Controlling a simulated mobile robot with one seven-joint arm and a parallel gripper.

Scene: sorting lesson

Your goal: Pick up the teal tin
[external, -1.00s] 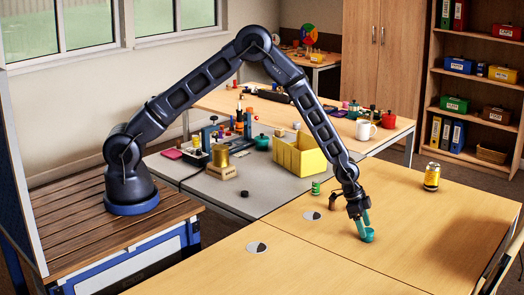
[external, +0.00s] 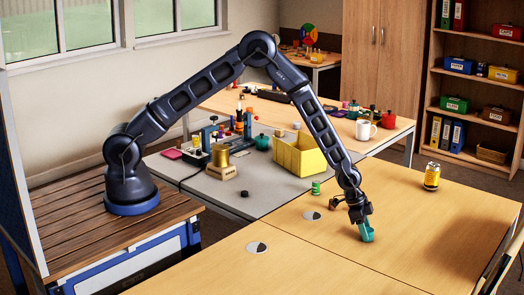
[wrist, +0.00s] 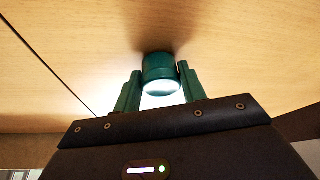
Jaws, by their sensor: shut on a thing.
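The teal tin (external: 369,238) is small and round, on the light wooden table at the lower right of the external view. My gripper (external: 364,226) points down at it, with teal fingers shut on the tin. In the wrist view the tin (wrist: 160,70) sits between the two fingers, one on each side, with its pale bright end facing the camera. The tin seems to be at the tabletop; I cannot tell whether it touches it. The fingers partly hide it in the external view.
A green spool-like item (external: 315,187) and a small dark item (external: 335,203) are left of my gripper. A yellow can (external: 432,176) stands at the back right. A yellow bin (external: 300,156) stands on the grey table. The wood right of my gripper is clear.

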